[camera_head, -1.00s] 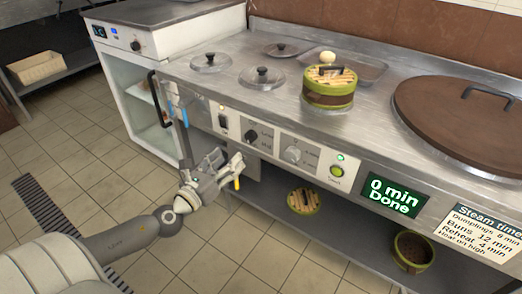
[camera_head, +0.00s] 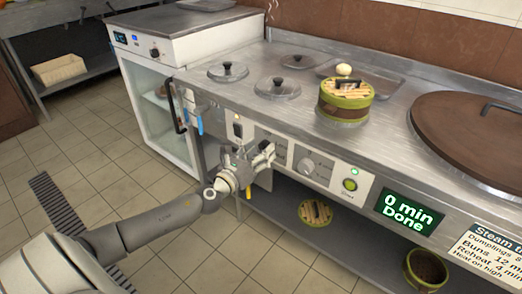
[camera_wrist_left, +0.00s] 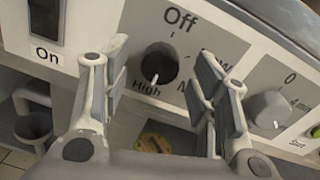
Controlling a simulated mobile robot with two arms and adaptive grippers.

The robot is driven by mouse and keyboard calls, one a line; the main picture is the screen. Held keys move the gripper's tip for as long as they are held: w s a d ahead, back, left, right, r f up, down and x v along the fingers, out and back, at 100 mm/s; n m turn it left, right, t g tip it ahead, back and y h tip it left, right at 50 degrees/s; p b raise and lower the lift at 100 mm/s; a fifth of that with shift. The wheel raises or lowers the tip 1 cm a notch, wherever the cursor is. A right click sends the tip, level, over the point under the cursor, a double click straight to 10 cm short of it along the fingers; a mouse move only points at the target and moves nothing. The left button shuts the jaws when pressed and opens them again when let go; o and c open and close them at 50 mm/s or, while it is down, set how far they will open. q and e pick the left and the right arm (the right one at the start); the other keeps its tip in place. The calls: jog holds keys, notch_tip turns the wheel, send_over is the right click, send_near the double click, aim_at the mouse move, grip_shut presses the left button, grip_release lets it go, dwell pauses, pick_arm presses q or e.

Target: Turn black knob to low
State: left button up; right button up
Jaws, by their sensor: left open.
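The black knob (camera_wrist_left: 161,63) shows in the left wrist view on the pale control panel, between my open fingers. Its white pointer mark is at its lower side, toward the word High. Off is printed above it; the labels to its right are partly covered by my right-hand finger. In the head view my left gripper (camera_head: 250,156) is in front of the panel and hides the knob. In the left wrist view my left gripper (camera_wrist_left: 161,80) is open and empty, with a finger on each side of the knob; I cannot tell whether they touch it.
A grey timer knob (camera_head: 308,166) and a green button (camera_head: 350,184) are right of my gripper. A switch (camera_head: 238,128) is at the left. Pot lids and a steamer (camera_head: 344,101) stand on the counter above; a shelf (camera_head: 285,222) runs below.

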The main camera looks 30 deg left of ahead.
pick_arm(q)
jog(key=shift+w, duration=0.5)
jog(key=shift+c, duration=0.4)
jog(key=c, duration=0.9)
jog(key=shift+c, duration=0.2)
